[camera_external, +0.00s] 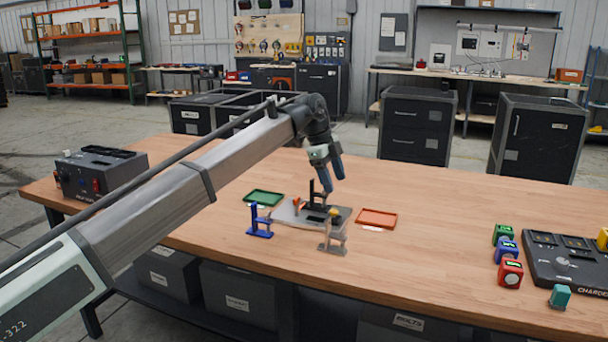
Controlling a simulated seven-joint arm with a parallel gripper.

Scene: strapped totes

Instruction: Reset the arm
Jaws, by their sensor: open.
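My arm reaches from the lower left over the wooden table (440,240). My gripper (331,188) points down above a grey board (288,214) near the middle of the table. It is open, and I see nothing held between its fingers. The board carries a dark area, a small orange part (297,205) and a black upright part (311,192) just beside the gripper. Whether the fingertips touch anything on the board is too small to tell.
A blue stand (260,222) and a grey stand (333,235) are at the board's front. A green tray (264,197) and an orange tray (377,218) flank it. Coloured blocks (507,252) and a black charger (565,262) sit right; a black box (100,170) sits left.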

